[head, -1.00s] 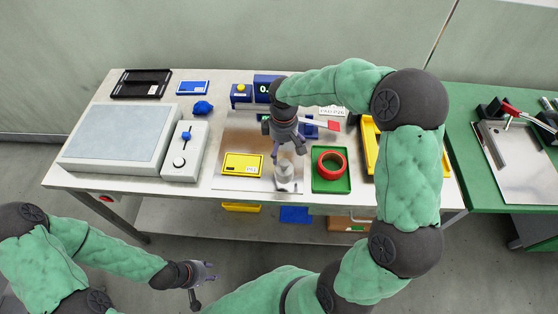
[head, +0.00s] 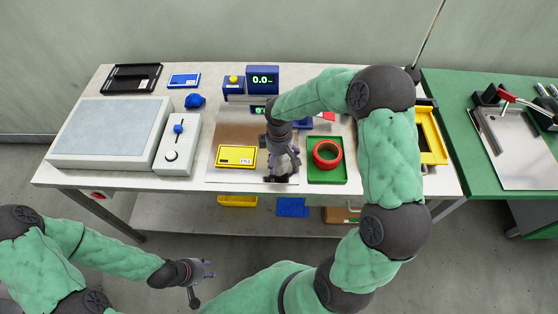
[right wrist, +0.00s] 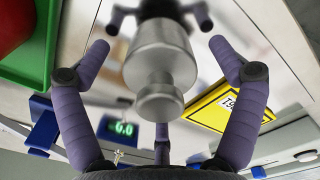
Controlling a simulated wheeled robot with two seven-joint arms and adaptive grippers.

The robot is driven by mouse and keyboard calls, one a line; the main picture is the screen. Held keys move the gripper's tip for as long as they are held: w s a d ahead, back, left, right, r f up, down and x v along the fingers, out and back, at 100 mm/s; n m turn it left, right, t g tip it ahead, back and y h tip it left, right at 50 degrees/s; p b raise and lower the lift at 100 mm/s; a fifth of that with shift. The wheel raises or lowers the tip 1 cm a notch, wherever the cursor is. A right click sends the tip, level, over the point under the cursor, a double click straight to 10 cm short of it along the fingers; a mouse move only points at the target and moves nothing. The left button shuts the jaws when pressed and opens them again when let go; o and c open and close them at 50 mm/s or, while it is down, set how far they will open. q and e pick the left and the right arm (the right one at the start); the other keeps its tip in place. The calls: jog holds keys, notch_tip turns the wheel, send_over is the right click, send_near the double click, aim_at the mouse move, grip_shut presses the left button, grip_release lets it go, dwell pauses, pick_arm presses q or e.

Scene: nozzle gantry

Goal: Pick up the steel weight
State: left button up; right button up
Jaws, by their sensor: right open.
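The steel weight (right wrist: 160,58) is a shiny grey cylinder with a narrow neck and a round knob, close up in the right wrist view. In the head view my right gripper covers most or all of it. My right gripper (head: 281,176) is over the weight's spot at the front of the table. Its open purple fingers (right wrist: 160,75) stand on both sides of the weight, with gaps visible between them and it. My left gripper (head: 202,284) is open and empty in front of the table, low at the left.
A yellow labelled box (head: 237,156) lies just left of my right gripper. A green tray (head: 327,174) with a red ring (head: 327,153) lies just right. A control box (head: 177,143), a large grey-topped plate (head: 110,130) and a display (head: 262,80) reading 0.0 stand further off.

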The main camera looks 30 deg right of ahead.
jog(key=shift+r, duration=0.15)
jog(key=c, duration=1.8)
